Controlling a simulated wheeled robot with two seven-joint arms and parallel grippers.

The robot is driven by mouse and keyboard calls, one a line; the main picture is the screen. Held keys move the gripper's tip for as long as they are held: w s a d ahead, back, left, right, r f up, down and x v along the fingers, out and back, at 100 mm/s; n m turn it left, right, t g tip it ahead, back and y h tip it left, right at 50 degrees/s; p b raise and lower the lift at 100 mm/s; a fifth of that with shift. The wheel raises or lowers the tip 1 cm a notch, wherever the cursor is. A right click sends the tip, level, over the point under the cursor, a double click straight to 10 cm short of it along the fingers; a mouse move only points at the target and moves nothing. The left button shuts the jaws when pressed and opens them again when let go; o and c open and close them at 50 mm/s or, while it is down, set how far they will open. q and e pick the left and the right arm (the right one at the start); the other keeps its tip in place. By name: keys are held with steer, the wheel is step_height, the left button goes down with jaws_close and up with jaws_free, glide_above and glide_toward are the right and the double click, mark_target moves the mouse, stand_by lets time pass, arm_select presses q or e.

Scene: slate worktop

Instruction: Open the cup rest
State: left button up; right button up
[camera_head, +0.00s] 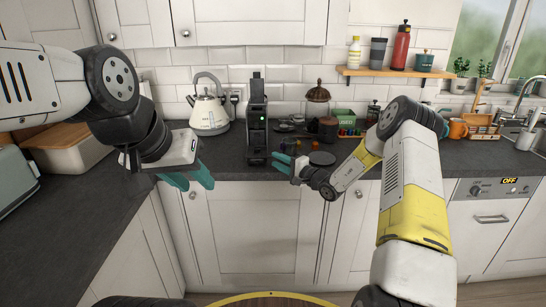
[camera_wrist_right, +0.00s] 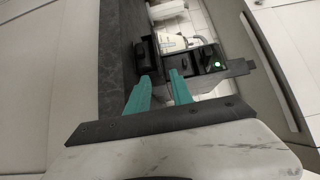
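The black coffee machine (camera_head: 257,118) stands upright on the worktop against the tiled wall, with a small green light on its front. Its low base part (camera_head: 257,158), which seems to be the cup rest, sits near the worktop's front edge. In the right wrist view the machine (camera_wrist_right: 207,62) appears sideways beyond the fingertips, with a dark block (camera_wrist_right: 147,52), probably that base part. My right gripper (camera_head: 280,164) is open and empty, just right of the base and apart from it; its teal fingers (camera_wrist_right: 161,76) show a gap. My left gripper (camera_head: 193,180) is open and empty, at the worktop edge left of the machine.
A cream kettle (camera_head: 208,115) stands left of the machine. Dark jars (camera_head: 328,130) and small dishes stand to its right. A wall shelf (camera_head: 395,72) holds bottles.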

steer(key=shift+x, duration=1.25)
jaws_close()
stand_by(0.5)
